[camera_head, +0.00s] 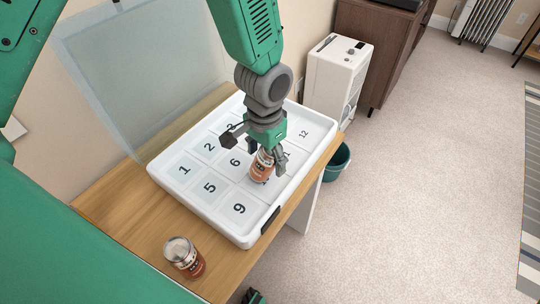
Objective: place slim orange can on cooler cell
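A slim orange can (261,168) with a silver top is upright over the white numbered tray (156,176), in the cell between 9 and 11, whose number it covers. It looks to stand on the cell floor, though its base is hard to judge. My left gripper (265,156) comes down from above around the can's upper part. Its fingers look open, with a small gap between the can and the right-hand finger. The far finger is partly hidden.
A wider orange-brown can (184,257) stands on the wooden table (125,205), left of the tray's front corner. The tray's clear lid (140,75) stands raised behind. A white cooler (337,72) and a green bin (337,162) are beyond.

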